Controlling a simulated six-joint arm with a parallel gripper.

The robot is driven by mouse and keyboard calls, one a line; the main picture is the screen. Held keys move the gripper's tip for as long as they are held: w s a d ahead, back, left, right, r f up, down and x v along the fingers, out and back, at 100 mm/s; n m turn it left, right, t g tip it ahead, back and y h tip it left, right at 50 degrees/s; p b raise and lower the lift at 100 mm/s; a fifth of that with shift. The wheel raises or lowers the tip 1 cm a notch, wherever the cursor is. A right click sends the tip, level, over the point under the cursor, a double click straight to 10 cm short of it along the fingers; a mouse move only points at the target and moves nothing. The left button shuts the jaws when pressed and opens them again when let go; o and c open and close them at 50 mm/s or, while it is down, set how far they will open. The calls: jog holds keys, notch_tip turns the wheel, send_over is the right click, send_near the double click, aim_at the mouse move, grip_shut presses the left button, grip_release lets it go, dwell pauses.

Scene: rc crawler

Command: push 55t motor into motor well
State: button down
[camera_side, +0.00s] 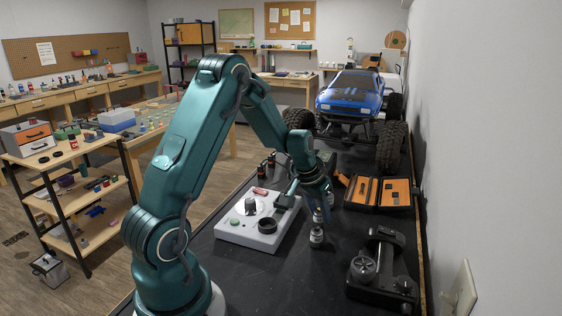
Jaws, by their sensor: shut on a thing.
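My gripper (321,204) points down over the black bench mat, right of the white fixture box. It is shut on a small silver can-shaped motor (318,215), partly hidden by the fingers. A similar silver can (316,238) stands upright on the mat just below; I cannot tell whether the two touch or which is the 55t motor. The white fixture box (232,236) has a raised black ring (267,226), a green button and a dark knob on top. I cannot tell which opening is the motor well. The blue crawler truck (352,95) stands behind.
An open case with orange lining (394,192) lies right of my gripper. A black radio transmitter (383,272) lies at the front right. Small dark cylinders (271,160) stand behind the box. The mat between the silver can and the transmitter is clear.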

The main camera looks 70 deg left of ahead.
notch_tip(320, 180, up, 4)
jog(key=shift+w+r, duration=0.1)
jog(key=shift+r, duration=0.05)
jog(key=s+a+r, duration=0.6)
jog(key=s+a, duration=0.1)
jog(key=s, duration=0.2)
jog(key=n+y, duration=0.1)
jog(key=n, duration=0.3)
send_over(271, 222)
jog(key=s+d, duration=0.1)
jog(key=shift+g, duration=0.4)
jog(key=shift+s+f, duration=0.15)
jog(key=shift+f, duration=3.25)
jog(key=shift+f, duration=0.1)
